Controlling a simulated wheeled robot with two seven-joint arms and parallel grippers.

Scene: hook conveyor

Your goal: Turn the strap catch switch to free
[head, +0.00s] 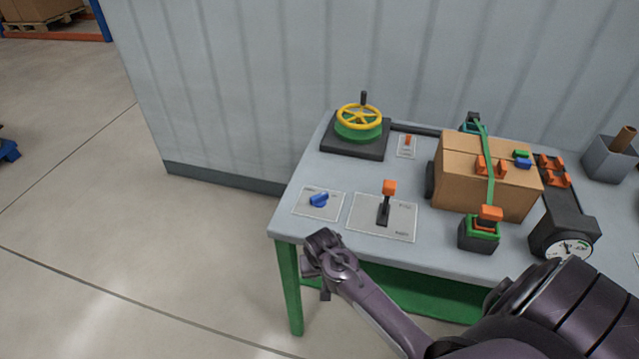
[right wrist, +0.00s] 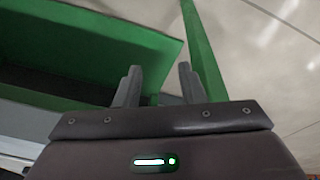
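A blue rotary knob (head: 319,200) sits on a pale labelled plate (head: 331,212) at the table's front left corner. It looks like the turn switch, but its lettering is too small to read. Its pointer slants across the plate. My right arm comes in from the lower right, and its wrist is just in front of the table edge below the knob, apart from it. My right gripper (right wrist: 159,82) is open and empty in the right wrist view, with a green table leg (right wrist: 204,60) beyond the fingers. My left gripper is not in view.
An orange-tipped lever (head: 386,203) stands right of the knob. Behind are a yellow handwheel (head: 359,117) and a small orange switch (head: 407,141). A cardboard box (head: 460,180) under a green strap (head: 490,165), an orange-topped block (head: 480,232) and a dial gauge (head: 567,249) are farther right.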

